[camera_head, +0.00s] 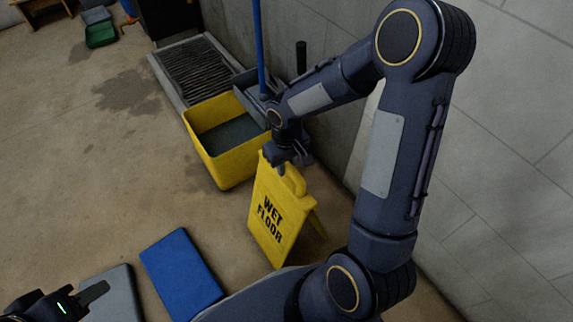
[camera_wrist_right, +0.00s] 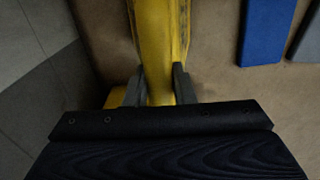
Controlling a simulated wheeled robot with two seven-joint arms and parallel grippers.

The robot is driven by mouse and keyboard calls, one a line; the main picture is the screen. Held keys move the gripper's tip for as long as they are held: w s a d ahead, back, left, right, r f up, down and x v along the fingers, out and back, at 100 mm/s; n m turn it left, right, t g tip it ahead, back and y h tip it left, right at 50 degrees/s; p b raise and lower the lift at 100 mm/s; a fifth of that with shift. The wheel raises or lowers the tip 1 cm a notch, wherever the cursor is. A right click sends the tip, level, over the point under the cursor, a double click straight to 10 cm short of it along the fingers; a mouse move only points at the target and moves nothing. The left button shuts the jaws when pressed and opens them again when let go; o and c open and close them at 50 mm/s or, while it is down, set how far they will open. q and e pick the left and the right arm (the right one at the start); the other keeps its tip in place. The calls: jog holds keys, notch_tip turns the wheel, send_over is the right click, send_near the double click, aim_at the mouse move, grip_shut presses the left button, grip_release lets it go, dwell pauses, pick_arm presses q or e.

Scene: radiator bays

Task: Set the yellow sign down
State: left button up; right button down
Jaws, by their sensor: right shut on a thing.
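The yellow sign (camera_head: 272,212) reads "WET FLOOR" and stands upright, its panels spread apart at the bottom. It is close to the floor; I cannot tell whether its feet touch. My right gripper (camera_head: 287,165) is above it and shut on its top part. In the right wrist view the two fingers of the gripper (camera_wrist_right: 158,88) sit on either side of the yellow sign (camera_wrist_right: 160,40). My left gripper (camera_head: 88,297) is at the bottom left of the head view, away from the sign, partly cut off, and its opening is unclear.
A yellow mop bucket (camera_head: 228,164) with dark contents stands just behind the sign. A blue mat (camera_head: 182,274) and a grey mat (camera_head: 118,296) lie on the floor to the left. A floor grate (camera_head: 193,68) lies behind. The wall (camera_head: 480,150) is close on the right.

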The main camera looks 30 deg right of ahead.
jog(key=c, duration=1.2)
grip_release()
notch_tip(320, 180, up, 11)
jog(key=p, duration=0.4)
jog(key=shift+r, duration=0.1)
jog(key=s+a+r+m+t+y, duration=0.1)
jog(key=s+a+r+t+y, duration=0.1)
jog(key=s+r, duration=0.3)
jog(key=s+a+r+m+t+y, duration=0.1)
jog(key=s+r, duration=0.4)
jog(key=s, duration=0.7)
jog(key=a+t, duration=0.1)
jog(key=t, duration=0.1)
jog(key=shift+r+m+t+y+p, duration=0.2)
jog(key=shift+m+t+y+p, duration=0.1)
jog(key=shift+y, duration=0.1)
